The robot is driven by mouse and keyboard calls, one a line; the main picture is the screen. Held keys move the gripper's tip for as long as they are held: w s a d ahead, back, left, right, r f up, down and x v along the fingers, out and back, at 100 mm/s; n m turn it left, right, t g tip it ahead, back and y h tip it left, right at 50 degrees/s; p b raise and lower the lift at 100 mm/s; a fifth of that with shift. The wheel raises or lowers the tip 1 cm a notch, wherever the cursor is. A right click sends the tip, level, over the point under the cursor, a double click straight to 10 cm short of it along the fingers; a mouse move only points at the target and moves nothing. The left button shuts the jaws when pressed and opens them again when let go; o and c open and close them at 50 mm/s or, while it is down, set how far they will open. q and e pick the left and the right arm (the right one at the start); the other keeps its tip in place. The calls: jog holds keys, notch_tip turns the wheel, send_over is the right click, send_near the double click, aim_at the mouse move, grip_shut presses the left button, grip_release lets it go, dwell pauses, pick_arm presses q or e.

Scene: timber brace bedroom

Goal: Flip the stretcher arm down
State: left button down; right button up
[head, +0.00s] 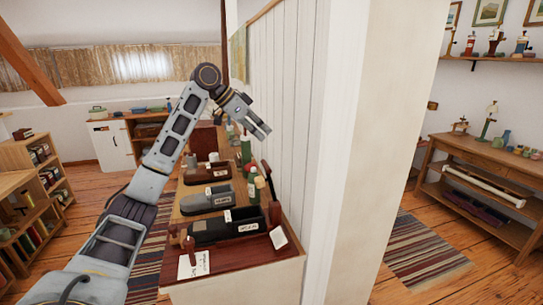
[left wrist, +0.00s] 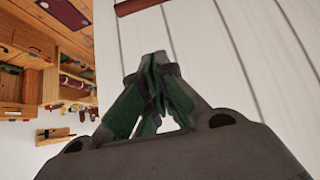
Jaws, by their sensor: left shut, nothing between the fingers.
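My left gripper (head: 258,128) hangs at the end of my raised left arm, in front of the white panelled wall and above the long cabinet. In the left wrist view its green-grey fingers (left wrist: 152,62) meet at the tips, shut with nothing between them. Below it, a dark labelled device (head: 225,230) lies at the near end of the cabinet top, with a grey one (head: 206,202) and a brown one (head: 207,173) behind it. I cannot tell which part is the stretcher arm, or its position. My right gripper is not in view.
The cabinet top (head: 255,279) also holds green bottles (head: 246,150) beside the wall and a white card (head: 193,265) at the front. The panelled wall (head: 290,110) and its thick end (head: 350,150) bound the right side. Bookshelves (head: 48,170) stand left.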

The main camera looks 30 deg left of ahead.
pick_arm(q)
jog(key=shift+w+d+f, duration=0.1)
jog(key=f, duration=0.3)
jog(key=w+d+f+b, duration=0.1)
jog(key=f, duration=0.1)
jog(key=w+d+f+b, duration=0.1)
jog(key=f, duration=0.2)
jog(key=shift+w+f, duration=0.15)
jog(key=shift+f, duration=0.2)
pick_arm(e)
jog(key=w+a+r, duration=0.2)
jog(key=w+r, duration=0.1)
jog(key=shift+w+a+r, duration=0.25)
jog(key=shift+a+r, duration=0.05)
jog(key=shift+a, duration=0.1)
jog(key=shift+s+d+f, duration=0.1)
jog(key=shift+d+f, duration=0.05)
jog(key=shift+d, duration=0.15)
